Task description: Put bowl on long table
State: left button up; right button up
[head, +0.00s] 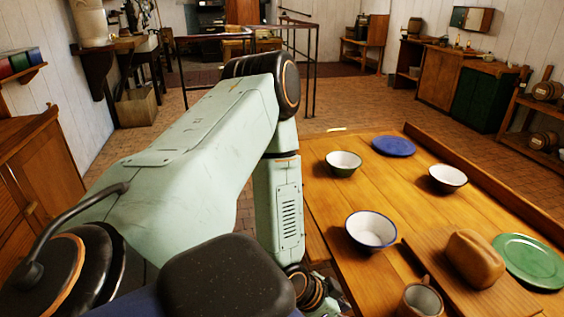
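A wooden table (330,205) with a raised right edge fills the lower right of the head view. Three white bowls stand upright on it: a blue-rimmed one (371,232) nearest, a green-rimmed one (343,163) farther back, and a dark-rimmed one (448,179) to the right. I cannot tell which bowl the task means, or whether this is the long table. My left arm reaches in from the left, bends at the elbow and drops along the table's left side. Its wrist shows at the bottom, left of the blue-rimmed bowl, but its fingers are out of sight. My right gripper does not show.
On the table are a blue plate (393,146), a green plate (528,260), a brown loaf (475,258) on a board (428,253), and a mug (421,301). Cabinets (482,97) line the right wall. Railings (313,70) stand behind. Brick floor (385,108) is open beyond the table.

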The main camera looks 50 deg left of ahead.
pick_arm(q)
jog(key=s+d+f+n+g+y, duration=0.1)
jog(key=s+f+n+g, duration=0.1)
jog(key=s, duration=0.8)
jog(key=s+d+f+n+g+y, duration=0.1)
jog(key=s+g, duration=0.4)
jog(key=s, duration=0.5)
jog(key=shift+d+f+n+y, duration=0.4)
jog(key=shift+f+n+y, duration=0.2)
jog(key=shift+f+n, duration=0.35)
jog(key=shift+s+r, duration=0.1)
jog(key=shift+s, duration=0.1)
